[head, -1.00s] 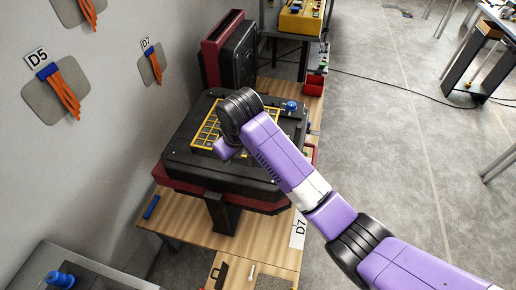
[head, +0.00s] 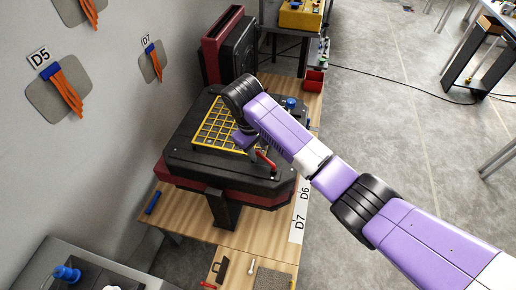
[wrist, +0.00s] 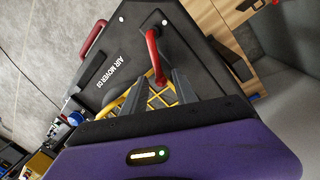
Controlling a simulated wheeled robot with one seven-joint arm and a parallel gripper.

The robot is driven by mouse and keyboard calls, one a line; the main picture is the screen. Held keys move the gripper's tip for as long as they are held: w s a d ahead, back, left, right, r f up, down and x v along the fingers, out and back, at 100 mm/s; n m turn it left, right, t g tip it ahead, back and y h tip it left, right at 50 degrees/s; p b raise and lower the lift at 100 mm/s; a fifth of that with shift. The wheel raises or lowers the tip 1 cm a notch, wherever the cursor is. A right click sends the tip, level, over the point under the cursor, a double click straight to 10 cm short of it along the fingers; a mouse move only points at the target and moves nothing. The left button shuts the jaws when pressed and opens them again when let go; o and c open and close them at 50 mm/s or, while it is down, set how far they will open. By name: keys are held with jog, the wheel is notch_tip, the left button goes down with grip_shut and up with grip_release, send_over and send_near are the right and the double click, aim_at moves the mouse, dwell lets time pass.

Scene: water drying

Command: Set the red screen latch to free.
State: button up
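The red screen latch (head: 265,160) is a small lever on the black top of the air mover (head: 215,168), near the front edge of the yellow screen (head: 215,125). In the wrist view the red latch (wrist: 153,52) rises from a round pivot and its free end reaches between my fingertips. My gripper (wrist: 157,88) is open, with its grey fingers spread on either side of that end; contact cannot be told. The yellow screen (wrist: 160,97) shows behind the fingers. In the head view my gripper (head: 245,140) is over the screen, mostly hidden by my wrist.
The air mover stands on a wooden bench (head: 185,222). A blue knob (head: 291,103) is at its far right. A second black and red unit (head: 228,50) stands behind. A grey wall with hose panels (head: 58,90) is close on the left.

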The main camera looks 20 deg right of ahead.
jog(key=shift+f, duration=0.2)
grip_shut()
dwell(1.3)
